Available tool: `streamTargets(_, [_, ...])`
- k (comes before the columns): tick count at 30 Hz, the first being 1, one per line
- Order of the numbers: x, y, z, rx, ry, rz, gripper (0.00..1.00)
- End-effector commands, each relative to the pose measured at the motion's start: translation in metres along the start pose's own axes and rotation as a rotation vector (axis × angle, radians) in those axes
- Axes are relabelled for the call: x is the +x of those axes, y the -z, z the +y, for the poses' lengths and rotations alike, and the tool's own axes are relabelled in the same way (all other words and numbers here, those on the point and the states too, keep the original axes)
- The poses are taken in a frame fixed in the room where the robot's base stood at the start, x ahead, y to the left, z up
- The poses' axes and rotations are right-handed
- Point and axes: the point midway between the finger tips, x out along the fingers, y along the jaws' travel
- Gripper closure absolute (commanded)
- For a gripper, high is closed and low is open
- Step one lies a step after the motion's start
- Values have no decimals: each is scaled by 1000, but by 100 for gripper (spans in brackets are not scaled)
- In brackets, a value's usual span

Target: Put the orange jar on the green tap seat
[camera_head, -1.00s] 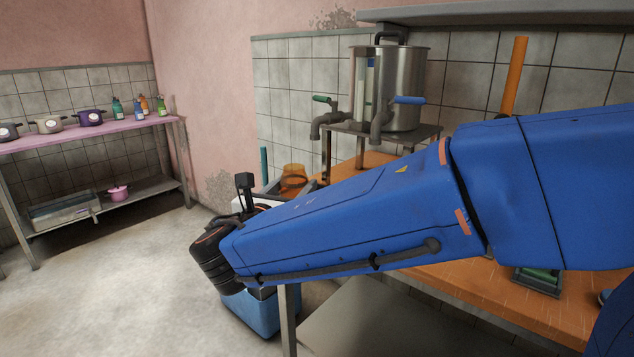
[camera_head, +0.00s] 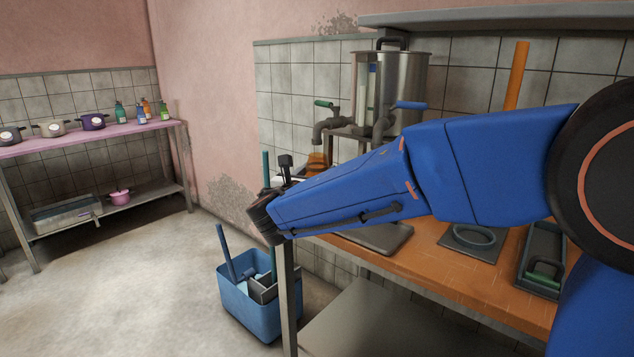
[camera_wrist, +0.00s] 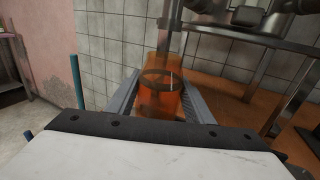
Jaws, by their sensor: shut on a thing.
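My gripper (camera_wrist: 160,84) is shut on the translucent orange jar (camera_wrist: 160,98), with one grey finger on each side of it. The jar also shows in the head view (camera_head: 317,162), just beyond my wrist and left of the metal stand. The green-handled tap (camera_head: 330,120) is on the left of the steel pot (camera_head: 405,85), above and slightly right of the jar. A blue-handled tap (camera_head: 388,120) is to its right. My arm hides most of the worktop below the taps, and I cannot make out the green tap's seat.
The pot stands on a metal stand (camera_wrist: 237,38) whose legs are close to the jar's right. The orange worktop (camera_head: 430,262) holds a grey plate with a ring (camera_head: 474,236) and a dark tray (camera_head: 541,262). A blue bin (camera_head: 250,308) stands on the floor.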

Motion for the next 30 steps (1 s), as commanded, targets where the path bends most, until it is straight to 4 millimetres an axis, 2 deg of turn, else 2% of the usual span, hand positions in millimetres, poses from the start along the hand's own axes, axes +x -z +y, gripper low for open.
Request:
streamTargets(6, [0, 26, 0, -3, 0, 1, 80])
streamTargets(18, [0, 31, 0, -2, 0, 0, 80])
streamTargets(19, [0, 31, 0, -2, 0, 0, 50])
streamTargets(21, [0, 31, 0, -1, 0, 0, 34])
streamTargets(30, [0, 30, 0, -1, 0, 0, 34])
